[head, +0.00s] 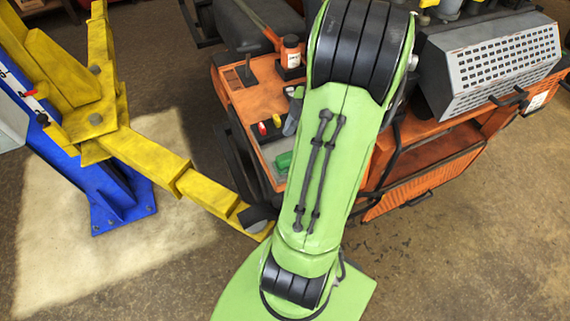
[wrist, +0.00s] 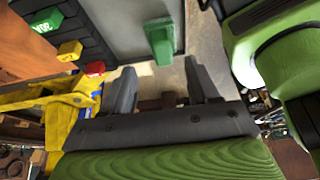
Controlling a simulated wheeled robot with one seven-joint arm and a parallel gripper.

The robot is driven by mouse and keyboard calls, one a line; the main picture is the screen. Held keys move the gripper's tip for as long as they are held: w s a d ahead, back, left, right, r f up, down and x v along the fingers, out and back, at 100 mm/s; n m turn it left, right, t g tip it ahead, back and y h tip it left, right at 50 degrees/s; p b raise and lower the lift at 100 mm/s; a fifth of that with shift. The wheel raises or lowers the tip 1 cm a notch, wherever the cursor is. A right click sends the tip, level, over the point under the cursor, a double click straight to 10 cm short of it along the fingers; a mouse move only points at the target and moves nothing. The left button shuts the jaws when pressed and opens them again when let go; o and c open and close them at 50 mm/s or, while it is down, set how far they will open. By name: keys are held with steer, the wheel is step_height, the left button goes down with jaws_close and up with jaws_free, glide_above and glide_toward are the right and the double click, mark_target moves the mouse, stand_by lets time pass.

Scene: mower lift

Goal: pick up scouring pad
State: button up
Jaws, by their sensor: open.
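A green block that looks like the scouring pad (head: 284,161) lies on a light grey patch of the orange mower's top, just left of my arm. In the wrist view the green pad (wrist: 160,42) sits at the edge of a grey surface, above the gap between my fingers. My gripper (wrist: 160,68) is open and empty, its two dark fingers spread apart; I cannot tell how far the pad is from them.
The orange mower (head: 258,98) carries a red item (head: 262,128), a white-and-orange bottle (head: 291,52) and a perforated grey cover (head: 500,62). A yellow lift arm (head: 150,160) on a blue post (head: 100,190) reaches close to its left side.

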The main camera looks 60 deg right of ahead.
mark_target(287, 156)
steer(key=x, duration=0.5)
steer(key=shift+s+a, duration=0.15)
steer(key=shift+a, duration=0.05)
steer(key=shift+f, duration=0.3)
jaws_close()
step_height(287, 156, up, 10)
steer(key=p, duration=0.1)
